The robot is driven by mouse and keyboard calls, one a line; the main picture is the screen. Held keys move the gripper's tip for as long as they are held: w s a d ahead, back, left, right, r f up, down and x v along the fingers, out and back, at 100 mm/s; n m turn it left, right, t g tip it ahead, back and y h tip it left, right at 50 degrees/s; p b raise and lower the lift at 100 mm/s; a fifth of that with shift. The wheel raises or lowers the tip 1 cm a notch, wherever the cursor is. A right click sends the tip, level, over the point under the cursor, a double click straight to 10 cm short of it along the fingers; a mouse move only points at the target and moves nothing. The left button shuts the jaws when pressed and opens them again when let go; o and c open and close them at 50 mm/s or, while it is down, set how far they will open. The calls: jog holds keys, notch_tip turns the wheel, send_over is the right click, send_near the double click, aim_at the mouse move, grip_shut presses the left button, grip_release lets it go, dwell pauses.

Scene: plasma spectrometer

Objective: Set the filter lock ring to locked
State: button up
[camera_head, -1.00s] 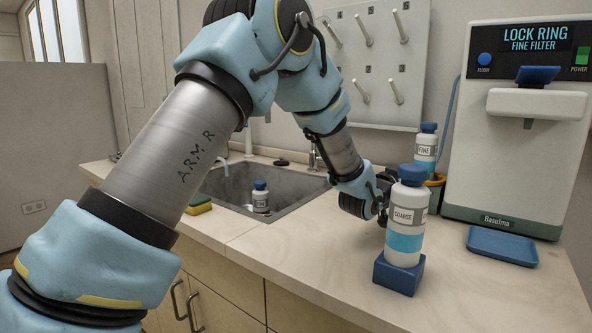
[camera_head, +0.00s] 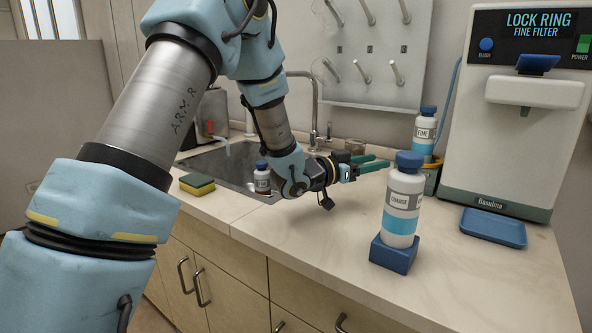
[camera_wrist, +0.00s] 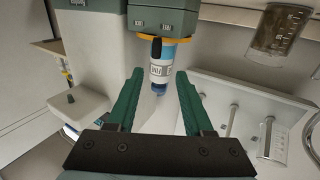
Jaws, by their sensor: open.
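The white machine (camera_head: 520,130) at the right has a screen (camera_head: 538,22) that reads "LOCK RING FINE FILTER". Below it are a dark blue tilted part (camera_head: 538,64) and a white spout block (camera_head: 535,92). I cannot clearly make out a separate lock ring. My gripper (camera_head: 382,161) is open and empty, its green fingers pointing right behind the coarse bottle, apart from the machine. In the wrist view, the open fingers (camera_wrist: 160,72) frame the fine bottle (camera_wrist: 161,68), seen upside down beyond them. The machine's spout block (camera_wrist: 78,105) shows at the left there.
The coarse bottle (camera_head: 403,200) stands on a blue block (camera_head: 393,255) in front of my gripper. The fine bottle (camera_head: 425,133) stands in a holder beside the machine. A blue tray (camera_head: 493,228) lies before the machine. A sink (camera_head: 222,163), sponge (camera_head: 197,184) and pegboard (camera_head: 375,50) are leftward.

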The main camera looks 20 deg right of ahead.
jog(key=w+a+n+t+y, duration=0.1)
jog(key=w+a, duration=0.1)
jog(key=w+a+n+t+y, duration=0.1)
jog(key=w+a, duration=0.1)
jog(key=w+a+f+t+y+p, duration=0.1)
jog(key=w+a, duration=0.1)
jog(key=a, duration=0.1)
jog(key=shift+w+a+n+t, duration=0.1)
jog(key=shift+w+n+t, duration=0.2)
jog(key=shift+n+t, duration=0.1)
jog(key=w+a+y, duration=0.1)
jog(key=a, duration=0.1)
jog(key=w+a+n+t+y, duration=0.1)
jog(key=a, duration=0.2)
jog(key=w+a+f+n+t+y, duration=0.1)
jog(key=w+a, duration=0.1)
jog(key=shift+a+y+p, duration=0.3)
jog(key=shift+y+p, duration=0.05)
jog(key=shift+y, duration=0.05)
jog(key=shift+w+a+f+n+y, duration=0.1)
jog(key=shift+a+f+n+y, duration=0.1)
jog(key=shift+a, duration=0.2)
jog(key=shift+w+a+f+n+y, duration=0.1)
jog(key=shift+a+n+y, duration=0.1)
jog(key=shift+a, duration=0.15)
